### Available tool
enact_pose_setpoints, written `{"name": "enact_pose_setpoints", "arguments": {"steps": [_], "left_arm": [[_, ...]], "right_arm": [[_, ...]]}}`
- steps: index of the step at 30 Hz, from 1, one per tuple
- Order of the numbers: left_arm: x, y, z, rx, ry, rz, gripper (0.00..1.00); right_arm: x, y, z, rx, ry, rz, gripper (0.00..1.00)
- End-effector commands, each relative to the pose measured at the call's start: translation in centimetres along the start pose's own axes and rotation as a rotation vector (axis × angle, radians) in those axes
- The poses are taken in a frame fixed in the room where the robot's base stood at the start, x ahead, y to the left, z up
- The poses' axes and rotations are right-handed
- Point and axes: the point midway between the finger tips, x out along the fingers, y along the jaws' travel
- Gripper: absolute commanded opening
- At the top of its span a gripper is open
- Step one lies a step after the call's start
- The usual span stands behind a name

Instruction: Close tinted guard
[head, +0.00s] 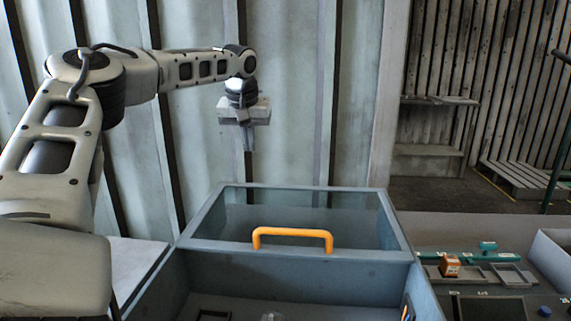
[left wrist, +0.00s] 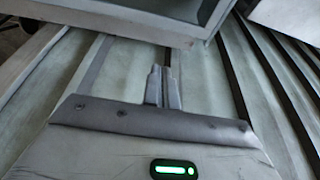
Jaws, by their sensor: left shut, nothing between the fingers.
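The tinted guard (head: 290,218) is a grey-framed, see-through dark panel at the back of the blue-grey housing (head: 290,278) in the head view. An orange handle (head: 292,234) is fixed along its near edge. The front of the housing is uncovered and its inside shows. My left gripper (head: 249,146) hangs pointing down, above and behind the guard, apart from it. In the left wrist view its fingers (left wrist: 163,72) are together with nothing between them. A grey framed edge at the top of that view may be the guard or housing. My right gripper is not in view.
A corrugated wall (head: 290,90) stands close behind the housing and my left arm. To the right, a bench (head: 450,232) holds trays, an orange-and-white block (head: 450,266) and a blue knob (head: 544,311).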

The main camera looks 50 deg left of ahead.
Motion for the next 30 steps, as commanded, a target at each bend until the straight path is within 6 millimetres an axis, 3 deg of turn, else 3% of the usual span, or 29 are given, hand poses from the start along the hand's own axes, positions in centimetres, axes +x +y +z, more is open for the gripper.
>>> {"name": "enact_pose_setpoints", "arguments": {"steps": [8, 22, 30], "left_arm": [[3.1, -0.1, 0.1, 0.0, -0.005, -0.004, 0.0], [10.3, -0.1, 0.1, 0.0, -0.002, -0.003, 0.0], [9.2, 0.0, 2.0, 0.0, 0.0, 0.003, 0.0]], "right_arm": [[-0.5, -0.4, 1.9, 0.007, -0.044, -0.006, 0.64], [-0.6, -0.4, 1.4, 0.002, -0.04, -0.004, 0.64], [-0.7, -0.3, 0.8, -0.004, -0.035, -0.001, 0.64]]}}
